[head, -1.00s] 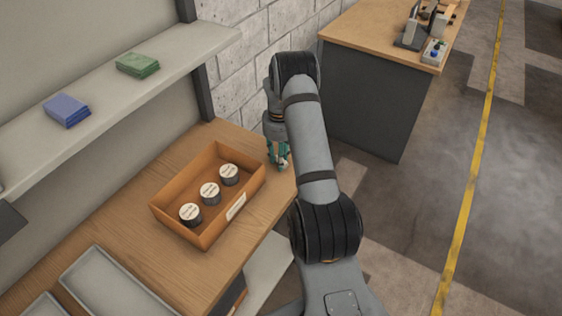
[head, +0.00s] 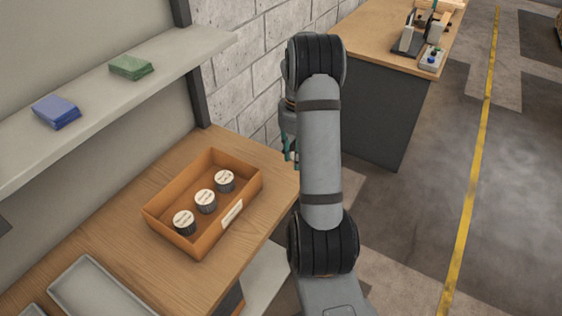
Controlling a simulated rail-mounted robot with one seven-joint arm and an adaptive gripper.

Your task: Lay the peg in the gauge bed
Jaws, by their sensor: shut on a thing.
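My gripper (head: 290,152) has teal fingers and hangs beside the far end of the wooden bench, mostly covered by my own arm. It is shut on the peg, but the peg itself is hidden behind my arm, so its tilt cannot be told. A grey fixture (head: 409,40) with upright parts stands on the far workbench. It is too small to tell whether it holds the gauge bed. My gripper is well apart from it, to the left and nearer.
An orange tray (head: 233,214) with three white-topped cylinders sits on the near bench (head: 150,200). A small control box (head: 432,58) is beside the fixture on the far workbench (head: 360,38). A shelf (head: 100,92) holds blue and green stacks. Floor lies open to the right.

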